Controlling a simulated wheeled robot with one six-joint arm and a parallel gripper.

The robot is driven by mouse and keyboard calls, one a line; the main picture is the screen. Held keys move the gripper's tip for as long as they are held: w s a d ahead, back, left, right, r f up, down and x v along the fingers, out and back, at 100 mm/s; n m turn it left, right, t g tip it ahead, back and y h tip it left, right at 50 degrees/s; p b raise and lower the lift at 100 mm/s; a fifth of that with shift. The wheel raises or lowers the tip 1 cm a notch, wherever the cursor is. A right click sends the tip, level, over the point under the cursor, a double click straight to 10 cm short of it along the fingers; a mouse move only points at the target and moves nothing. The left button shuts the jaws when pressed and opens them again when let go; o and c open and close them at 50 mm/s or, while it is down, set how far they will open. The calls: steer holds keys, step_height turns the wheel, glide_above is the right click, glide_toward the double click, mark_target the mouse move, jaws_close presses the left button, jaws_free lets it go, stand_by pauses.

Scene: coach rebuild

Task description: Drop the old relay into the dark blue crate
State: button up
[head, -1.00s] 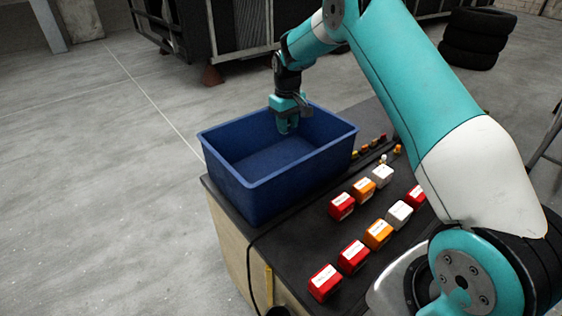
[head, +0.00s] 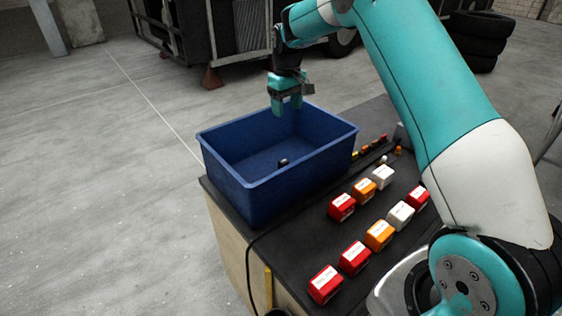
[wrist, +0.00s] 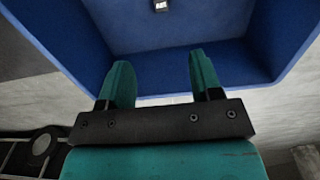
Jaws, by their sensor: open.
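The dark blue crate (head: 255,190) stands on the left end of the dark bench top. A small dark block with a pale label, which looks like the old relay (head: 283,162), lies on the crate floor. It also shows in the wrist view (wrist: 160,5), cut by the top edge. My gripper (head: 286,112) hangs above the crate's far part, pointing down. In the wrist view its two teal fingers (wrist: 160,80) are apart with nothing between them.
Several red, orange and white labelled blocks (head: 379,235) stand in rows on the bench top (head: 290,250) right of the crate. Small coloured pieces (head: 370,149) lie behind them. Stacked tyres (head: 475,40) and a dark vehicle frame (head: 225,35) stand on the floor beyond.

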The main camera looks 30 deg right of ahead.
step_height(320, 180, up, 12)
steer(key=b, duration=0.1)
steer(key=shift+f, duration=0.15)
stand_by(0.3)
steer(key=s+a+r+n, duration=0.2)
steer(key=s+a, duration=0.6)
steer(key=s+a+f+n+y, duration=0.1)
steer(key=s+a, duration=0.3)
steer(key=s, duration=0.6)
steer(key=s+a+f+n+y, duration=0.1)
steer(key=s+a, duration=0.3)
steer(key=s, duration=0.7)
steer(key=s+a+f+y, duration=0.2)
steer(key=s+a, duration=0.3)
steer(key=s, duration=0.5)
steer(key=shift+s+f+n, duration=0.3)
steer(key=shift+n, duration=0.1)
